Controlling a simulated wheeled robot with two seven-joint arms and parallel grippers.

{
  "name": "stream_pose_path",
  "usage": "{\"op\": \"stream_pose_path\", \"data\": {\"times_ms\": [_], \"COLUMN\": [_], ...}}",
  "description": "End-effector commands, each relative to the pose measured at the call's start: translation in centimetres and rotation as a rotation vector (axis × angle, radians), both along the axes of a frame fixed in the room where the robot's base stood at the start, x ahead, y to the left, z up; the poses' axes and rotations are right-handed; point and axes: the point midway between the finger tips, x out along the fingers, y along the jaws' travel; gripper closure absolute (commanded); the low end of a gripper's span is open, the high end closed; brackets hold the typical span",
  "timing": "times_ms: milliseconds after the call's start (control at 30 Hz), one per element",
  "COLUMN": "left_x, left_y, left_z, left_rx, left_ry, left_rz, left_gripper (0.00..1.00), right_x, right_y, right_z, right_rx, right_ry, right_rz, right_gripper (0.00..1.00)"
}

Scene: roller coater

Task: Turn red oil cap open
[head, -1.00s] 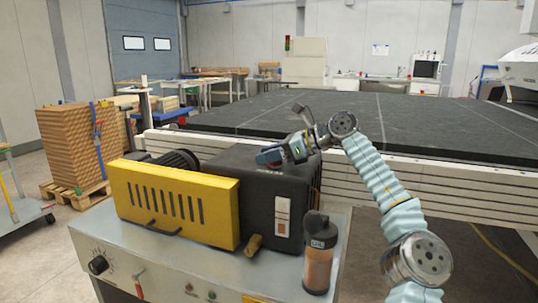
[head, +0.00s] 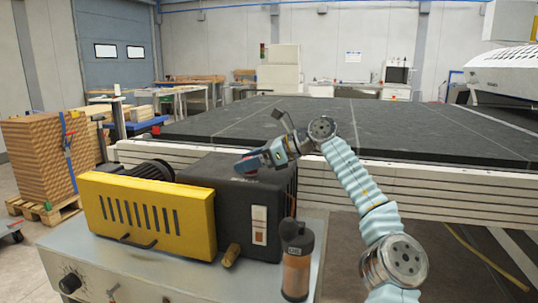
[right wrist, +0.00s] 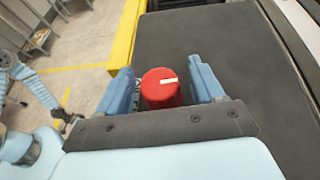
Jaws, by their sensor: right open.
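The red oil cap (right wrist: 161,88), round with a small white mark on top, stands on the dark top of the machine box (right wrist: 215,60) in the right wrist view. My right gripper (right wrist: 167,86) is open, with one blue finger on each side of the cap. A gap shows on the right side; contact on the left is unclear. In the head view my right gripper (head: 250,163) is over the top of the black box (head: 232,200), and the cap is mostly hidden by it. My left gripper (right wrist: 66,122) seems to show small at the left of the right wrist view; its jaws are unclear.
A yellow slotted cover (head: 150,215) adjoins the black box on the left. A brown bottle with a dark lid (head: 296,262) stands in front of the box at the right. A large dark bed (head: 400,130) lies behind. Stacked boards (head: 35,160) stand at far left.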

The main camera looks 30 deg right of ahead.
Motion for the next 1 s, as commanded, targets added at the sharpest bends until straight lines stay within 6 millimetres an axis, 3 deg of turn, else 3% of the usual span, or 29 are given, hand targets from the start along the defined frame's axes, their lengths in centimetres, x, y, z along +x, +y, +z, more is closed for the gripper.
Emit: {"op": "stream_pose_path", "data": {"times_ms": [433,633,1000], "left_x": [0.0,0.0,0.0], "left_y": [0.0,0.0,0.0], "left_z": [0.0,0.0,0.0], "left_rx": [0.0,0.0,0.0], "left_ry": [0.0,0.0,0.0], "left_rz": [0.0,0.0,0.0], "left_gripper": [0.29,0.29,0.29], "right_x": [-6.5,-7.7,-7.8], "right_y": [-6.9,-8.1,-8.1], "right_z": [4.0,4.5,4.6], "right_rx": [0.0,-0.001,-0.001], "right_ry": [-0.002,0.001,0.002], "right_rz": [-0.003,0.0,0.001], "right_gripper": [0.33,0.33,0.33]}}
